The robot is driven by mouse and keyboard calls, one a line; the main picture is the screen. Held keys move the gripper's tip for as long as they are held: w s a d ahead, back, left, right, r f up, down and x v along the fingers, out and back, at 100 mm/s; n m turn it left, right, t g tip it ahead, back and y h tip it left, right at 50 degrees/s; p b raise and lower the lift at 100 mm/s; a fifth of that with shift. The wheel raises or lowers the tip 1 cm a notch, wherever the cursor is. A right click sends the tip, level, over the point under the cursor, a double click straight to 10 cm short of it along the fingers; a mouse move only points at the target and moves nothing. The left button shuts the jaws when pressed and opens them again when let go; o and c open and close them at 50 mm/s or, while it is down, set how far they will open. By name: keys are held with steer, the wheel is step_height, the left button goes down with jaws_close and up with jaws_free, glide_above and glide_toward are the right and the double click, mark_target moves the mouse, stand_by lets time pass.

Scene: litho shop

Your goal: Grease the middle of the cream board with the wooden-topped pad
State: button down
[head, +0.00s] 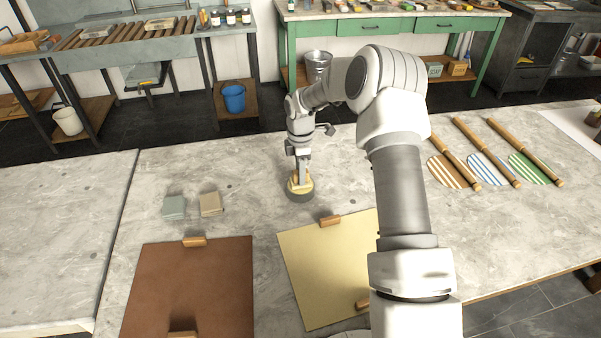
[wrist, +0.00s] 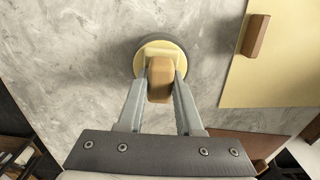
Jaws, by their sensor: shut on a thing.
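The wooden-topped pad (head: 300,190) is a round dark-grey pad with a pale wooden top and a wooden grip. It is on or just above the grey stone table, behind the cream board's left back corner. My gripper (head: 301,172) is shut on its grip; the wrist view shows both fingers (wrist: 161,80) on either side of the wooden block, with the pad (wrist: 180,60) beneath. The cream board (head: 322,280) lies flat at the front middle, partly hidden by my arm. It also shows at the right in the wrist view (wrist: 285,75).
A brown board (head: 195,285) lies left of the cream one. Wooden blocks (head: 330,221) sit at the boards' edges. Two small blocks (head: 174,207) lie behind the brown board. Striped paddles with wooden rods (head: 487,168) lie at the right. Bare table surrounds the pad.

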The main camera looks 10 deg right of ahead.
steer(key=shift+r+p, duration=2.25)
steer(key=shift+r, duration=1.25)
